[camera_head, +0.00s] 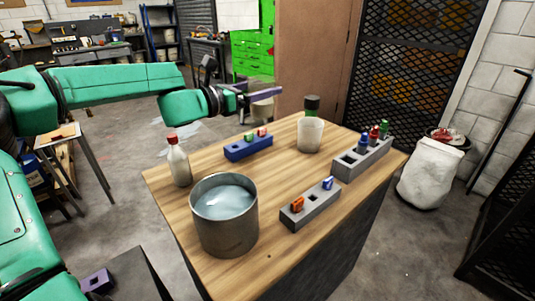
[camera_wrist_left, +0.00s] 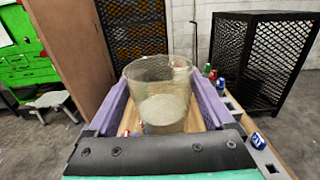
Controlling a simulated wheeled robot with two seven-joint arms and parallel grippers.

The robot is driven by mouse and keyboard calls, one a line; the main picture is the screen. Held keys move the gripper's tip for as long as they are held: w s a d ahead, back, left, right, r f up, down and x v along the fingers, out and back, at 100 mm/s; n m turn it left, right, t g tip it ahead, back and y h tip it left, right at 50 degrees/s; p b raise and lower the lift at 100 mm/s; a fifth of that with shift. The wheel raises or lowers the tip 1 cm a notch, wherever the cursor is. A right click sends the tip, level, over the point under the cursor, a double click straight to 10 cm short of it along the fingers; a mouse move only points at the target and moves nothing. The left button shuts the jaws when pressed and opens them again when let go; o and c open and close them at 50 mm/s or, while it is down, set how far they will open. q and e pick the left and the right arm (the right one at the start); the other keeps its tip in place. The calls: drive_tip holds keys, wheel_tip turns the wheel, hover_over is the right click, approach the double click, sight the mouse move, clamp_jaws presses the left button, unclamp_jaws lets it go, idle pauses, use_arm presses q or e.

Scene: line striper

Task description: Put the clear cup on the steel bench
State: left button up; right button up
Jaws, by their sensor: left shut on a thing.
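My left gripper (camera_head: 270,93) is at the far left side of the wood-topped table, above and beyond its edge. Its purple fingers are shut on the clear cup (camera_head: 262,110). In the left wrist view the clear cup (camera_wrist_left: 158,75) stands upright between the two fingers, open rim up, and a pale grey shape shows through it. My right gripper is not in view. A workbench (camera_head: 92,52) with tools stands at the back left; I cannot tell whether it is the steel bench.
The wood-topped table (camera_head: 280,247) holds a steel pot (camera_head: 225,225) of liquid, a red-capped bottle (camera_head: 179,165), a white cup (camera_head: 310,135), a blue block (camera_head: 247,151) and two grey blocks (camera_head: 310,211). A white sack (camera_head: 428,180) stands right. Open floor lies behind the arm.

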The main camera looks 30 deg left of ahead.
use_arm(q)
wheel_tip(320, 180, down, 16)
drive_tip(key=b, duration=0.4)
drive_tip(key=shift+a+r, duration=0.15)
drive_tip(key=shift+r, duration=0.05)
drive_tip(key=shift+f+b, duration=0.7)
drive_tip(key=shift+f, duration=0.05)
drive_tip(key=shift+w+f, duration=0.1)
drive_tip(key=shift+f, duration=0.1)
drive_tip(key=shift+r, duration=0.15)
drive_tip(key=o, duration=1.5)
